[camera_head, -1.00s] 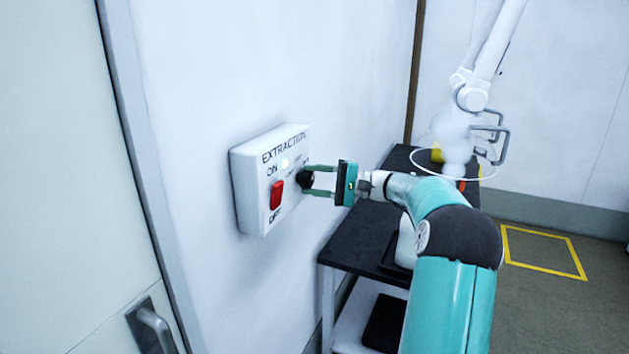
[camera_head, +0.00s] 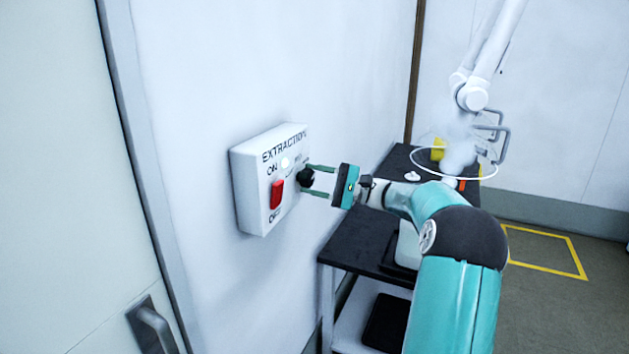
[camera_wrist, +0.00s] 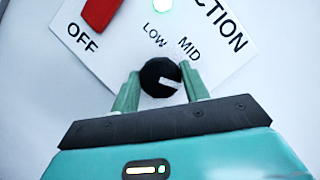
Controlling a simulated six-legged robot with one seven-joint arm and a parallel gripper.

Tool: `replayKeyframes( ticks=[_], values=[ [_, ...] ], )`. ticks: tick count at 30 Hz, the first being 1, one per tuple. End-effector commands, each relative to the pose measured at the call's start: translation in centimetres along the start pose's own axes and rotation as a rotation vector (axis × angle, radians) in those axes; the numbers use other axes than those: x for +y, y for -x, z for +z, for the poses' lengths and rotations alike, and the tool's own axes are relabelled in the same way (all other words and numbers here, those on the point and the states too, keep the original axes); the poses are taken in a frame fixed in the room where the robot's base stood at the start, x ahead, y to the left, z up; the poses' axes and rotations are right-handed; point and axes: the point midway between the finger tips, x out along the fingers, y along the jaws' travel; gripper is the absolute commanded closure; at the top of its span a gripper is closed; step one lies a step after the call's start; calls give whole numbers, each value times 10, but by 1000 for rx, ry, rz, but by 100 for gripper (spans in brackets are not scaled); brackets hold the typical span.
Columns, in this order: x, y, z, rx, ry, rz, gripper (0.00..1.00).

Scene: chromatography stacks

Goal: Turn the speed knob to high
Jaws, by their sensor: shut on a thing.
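The white EXTRACTION box (camera_head: 250,200) is on the wall, with a lit white-green lamp (camera_head: 285,162) and a red ON/OFF switch (camera_head: 277,194). The black speed knob (camera_head: 306,178) is at its right side. My gripper (camera_wrist: 160,92) is shut on the knob, one finger on each side. In the wrist view, LOW and MID show above the knob (camera_wrist: 156,70). Its white mark points right and slightly down, past MID, toward the right finger. No HIGH label can be read there; my right finger covers that area.
A dark-topped cart (camera_head: 350,242) stands below and right of the box, with a small white piece (camera_head: 412,176) and a yellow item (camera_head: 438,150) on it. A white jointed extraction arm (camera_head: 475,90) hangs over its far end. A door handle (camera_head: 152,328) is at lower left.

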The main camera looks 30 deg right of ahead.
Motion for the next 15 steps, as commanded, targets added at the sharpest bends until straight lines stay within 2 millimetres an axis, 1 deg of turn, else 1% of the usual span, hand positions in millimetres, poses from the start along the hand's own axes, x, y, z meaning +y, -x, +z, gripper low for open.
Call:
replayKeyframes(
  ticks=[2, 3, 6, 15],
  values=[
    [0, 0, 0, 1, -2, 0, 78],
    [1, 0, 0, 1, -2, 0, 51],
    [0, 0, 0, 1, -1, 0, 33],
    [0, 1, 0, 1, 0, 0, 33]
  ],
)
